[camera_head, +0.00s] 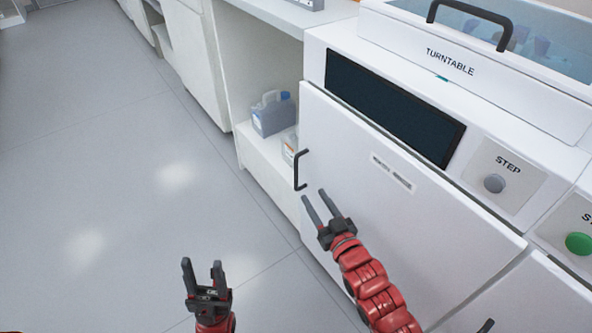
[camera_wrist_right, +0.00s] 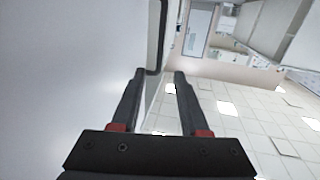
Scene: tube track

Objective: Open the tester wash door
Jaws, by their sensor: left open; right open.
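The tester wash door (camera_head: 390,200) is a white front panel below a dark screen, and it looks shut. Its black bar handle (camera_head: 299,169) is at the panel's left edge. My right gripper (camera_head: 314,204) is open and empty, just below the handle and close to the door. In the right wrist view the black handle (camera_wrist_right: 155,38) shows beyond my open right fingers (camera_wrist_right: 158,88), near the left fingertip; I cannot tell if they touch. My left gripper (camera_head: 202,271) is open and empty, low over the floor to the left.
A grey container with a blue cap (camera_head: 272,113) stands on an open shelf left of the machine. A grey STEP knob (camera_head: 494,183) and a green button (camera_head: 579,243) are on the panel at right. The turntable lid (camera_head: 480,60) is above. The floor (camera_head: 110,180) at left is clear.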

